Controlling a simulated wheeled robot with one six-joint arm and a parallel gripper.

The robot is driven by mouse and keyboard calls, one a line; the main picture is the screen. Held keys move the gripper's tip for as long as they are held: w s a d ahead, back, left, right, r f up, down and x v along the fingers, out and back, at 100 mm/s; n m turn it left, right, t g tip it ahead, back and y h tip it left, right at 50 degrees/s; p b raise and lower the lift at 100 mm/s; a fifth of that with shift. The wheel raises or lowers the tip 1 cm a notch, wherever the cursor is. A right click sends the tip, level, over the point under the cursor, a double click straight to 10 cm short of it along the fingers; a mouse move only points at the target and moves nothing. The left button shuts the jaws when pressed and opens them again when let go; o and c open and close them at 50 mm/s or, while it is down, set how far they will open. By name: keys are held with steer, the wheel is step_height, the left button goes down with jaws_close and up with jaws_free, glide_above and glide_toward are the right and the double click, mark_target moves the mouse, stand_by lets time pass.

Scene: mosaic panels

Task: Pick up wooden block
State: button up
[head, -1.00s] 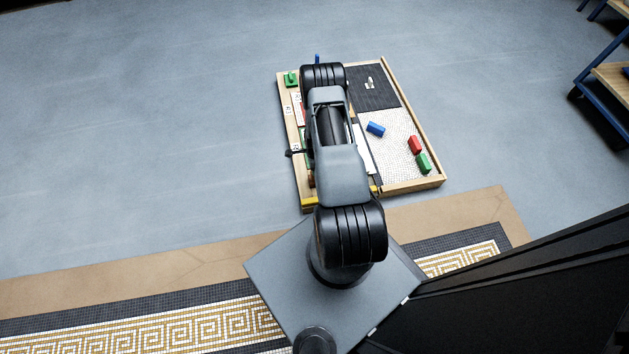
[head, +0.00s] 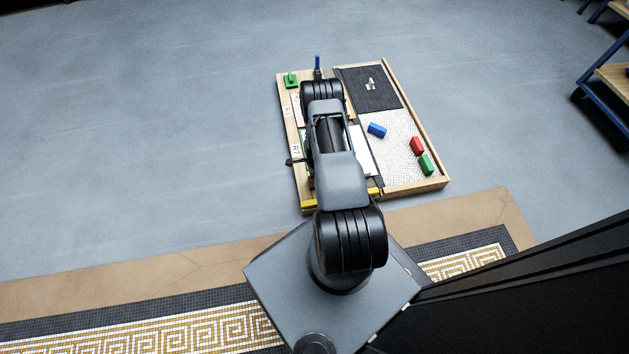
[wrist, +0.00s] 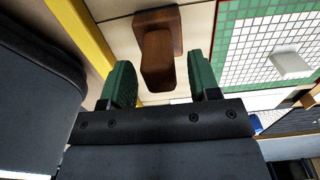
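The wooden block (wrist: 157,50) is dark brown, with a wider part behind a raised part. It sits on a pale surface in the wrist view. My gripper (wrist: 160,68) is open, with one green finger on each side of the block's near part. Gaps show between the fingers and the block; I cannot tell how far the fingertips are above the surface. In the head view my arm hides both the gripper and the block.
A yellow bar (wrist: 82,35) runs left of the block. A green-and-white mosaic panel (wrist: 262,40) lies to its right. The wooden-framed board (head: 415,188) also holds a blue block (head: 377,130), a red block (head: 417,146) and a green block (head: 426,163).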

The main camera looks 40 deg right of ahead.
steer(key=c, duration=0.9)
steer(key=shift+o, duration=0.2)
steer(key=shift+r, duration=0.1)
